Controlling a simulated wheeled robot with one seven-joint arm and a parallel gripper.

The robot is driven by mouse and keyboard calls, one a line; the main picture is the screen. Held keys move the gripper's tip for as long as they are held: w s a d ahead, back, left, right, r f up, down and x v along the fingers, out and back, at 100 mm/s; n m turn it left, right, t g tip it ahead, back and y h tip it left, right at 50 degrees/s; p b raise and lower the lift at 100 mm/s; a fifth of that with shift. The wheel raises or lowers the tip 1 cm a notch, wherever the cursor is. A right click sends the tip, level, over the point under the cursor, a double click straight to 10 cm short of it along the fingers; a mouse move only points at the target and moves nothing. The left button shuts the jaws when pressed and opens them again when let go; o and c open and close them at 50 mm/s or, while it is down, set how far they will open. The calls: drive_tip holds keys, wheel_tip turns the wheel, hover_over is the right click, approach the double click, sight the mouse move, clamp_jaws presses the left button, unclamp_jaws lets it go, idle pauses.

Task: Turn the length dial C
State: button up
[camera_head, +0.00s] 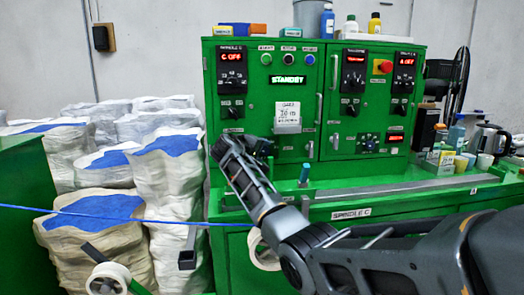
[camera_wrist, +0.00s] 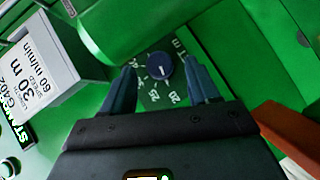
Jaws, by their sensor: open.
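The dial (camera_wrist: 159,66) is a round dark blue knob with a white pointer line, on a green panel face in the wrist view. Its printed scale shows 20 and 25, and the pointer faces roughly that side. My gripper (camera_wrist: 160,70) is open, with one finger on each side of the knob. I cannot tell whether the fingers touch it. In the head view my gripper (camera_head: 258,146) is at the lower left of the green cabinet (camera_head: 232,115), left of the white card, and hides the dial there.
The white card (camera_head: 286,117) reading 30 m is close beside my gripper and also shows in the wrist view (camera_wrist: 35,72). A lit STANDBY display (camera_head: 287,80) is above it. A blue cable (camera_head: 100,216) runs across the left. A metal rail (camera_head: 400,187) crosses below the panel.

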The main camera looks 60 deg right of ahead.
drive_tip(key=shift+d+f, duration=0.2)
drive_tip(key=shift+d, duration=0.35)
drive_tip(key=c, duration=1)
